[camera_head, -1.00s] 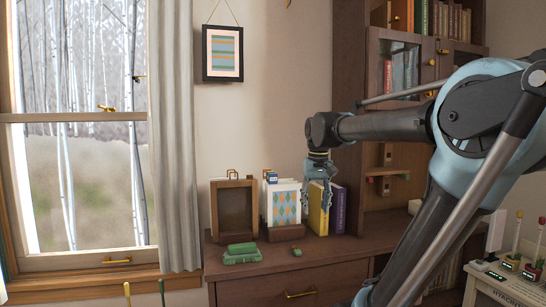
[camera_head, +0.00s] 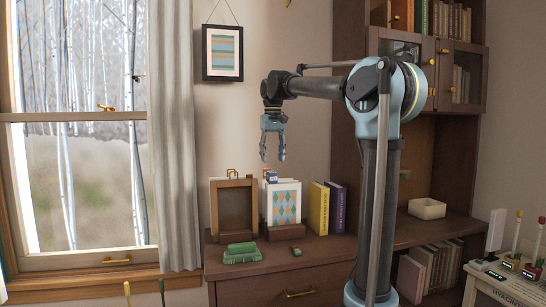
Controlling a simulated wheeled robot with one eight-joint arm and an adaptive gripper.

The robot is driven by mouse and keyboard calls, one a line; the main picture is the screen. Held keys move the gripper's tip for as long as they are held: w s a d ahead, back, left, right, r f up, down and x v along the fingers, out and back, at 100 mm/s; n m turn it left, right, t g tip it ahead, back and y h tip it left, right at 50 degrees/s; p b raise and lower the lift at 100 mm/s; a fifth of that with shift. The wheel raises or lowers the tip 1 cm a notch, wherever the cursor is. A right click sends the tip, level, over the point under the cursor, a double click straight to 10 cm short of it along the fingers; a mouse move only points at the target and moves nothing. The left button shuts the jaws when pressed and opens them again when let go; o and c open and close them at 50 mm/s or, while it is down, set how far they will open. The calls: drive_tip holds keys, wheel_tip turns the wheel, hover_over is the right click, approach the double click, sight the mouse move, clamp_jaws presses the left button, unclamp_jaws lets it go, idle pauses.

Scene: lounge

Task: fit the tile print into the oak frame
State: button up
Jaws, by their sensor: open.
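The tile print (camera_head: 286,206), white with an orange and blue-grey diamond pattern, stands upright in a dark wooden holder on the dresser. The oak frame (camera_head: 216,208), brown with a dark empty-looking inside, stands upright just left of it in its own holder. A small blue item (camera_head: 271,178) sits at the print's top left. My gripper (camera_head: 272,158) is open and empty, pointing down above the print and slightly left of its middle, apart from it.
Yellow (camera_head: 318,208) and purple (camera_head: 338,208) books stand right of the print. A green object (camera_head: 242,254) and a small green-and-red item (camera_head: 296,251) lie in front on the dresser (camera_head: 340,252). A framed picture (camera_head: 223,54) hangs above. A pale box (camera_head: 427,208) stands at right.

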sight(273, 175)
drive_tip(key=shift+f, duration=4.2)
drive_tip(key=c, duration=1)
